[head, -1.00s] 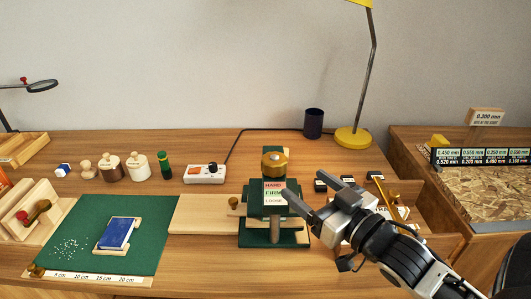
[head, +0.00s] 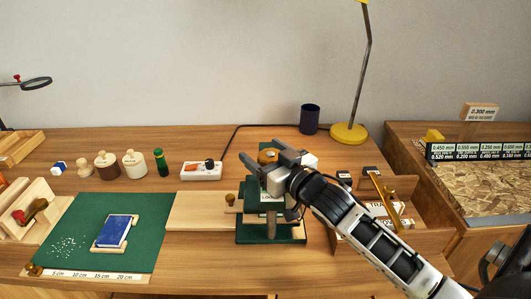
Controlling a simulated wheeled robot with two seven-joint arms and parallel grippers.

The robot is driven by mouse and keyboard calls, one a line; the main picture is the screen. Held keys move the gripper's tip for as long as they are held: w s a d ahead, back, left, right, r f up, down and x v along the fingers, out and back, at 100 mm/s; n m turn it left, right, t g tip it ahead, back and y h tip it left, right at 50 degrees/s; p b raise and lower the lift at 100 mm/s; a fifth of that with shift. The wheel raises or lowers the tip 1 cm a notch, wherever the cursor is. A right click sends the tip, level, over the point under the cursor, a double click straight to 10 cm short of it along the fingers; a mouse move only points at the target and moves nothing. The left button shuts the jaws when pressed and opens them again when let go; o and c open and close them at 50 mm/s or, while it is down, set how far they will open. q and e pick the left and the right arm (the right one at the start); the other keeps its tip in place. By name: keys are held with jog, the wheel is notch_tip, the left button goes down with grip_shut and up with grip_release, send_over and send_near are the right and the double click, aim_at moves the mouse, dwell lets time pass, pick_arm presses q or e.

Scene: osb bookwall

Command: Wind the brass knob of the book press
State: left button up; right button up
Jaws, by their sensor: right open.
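The green book press (head: 257,229) stands at the middle of the desk's front part. Its brass knob (head: 267,156) sits on top and is partly hidden by my right gripper. My right gripper (head: 260,151) is open, coming in from the right, with one finger on the near side of the knob and the other on its far side. I cannot tell whether either finger touches the knob. My left gripper is not in view.
A blue book (head: 115,231) lies on a green cutting mat (head: 150,212) at left. A white power strip (head: 200,171) lies behind the press. A yellow lamp (head: 348,133) and dark cup (head: 309,119) stand at the back. A wooden tray (head: 425,240) is at right.

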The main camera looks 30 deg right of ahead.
jog(key=c, duration=1)
jog(key=shift+n+y, duration=0.3)
jog(key=shift+y, duration=0.2)
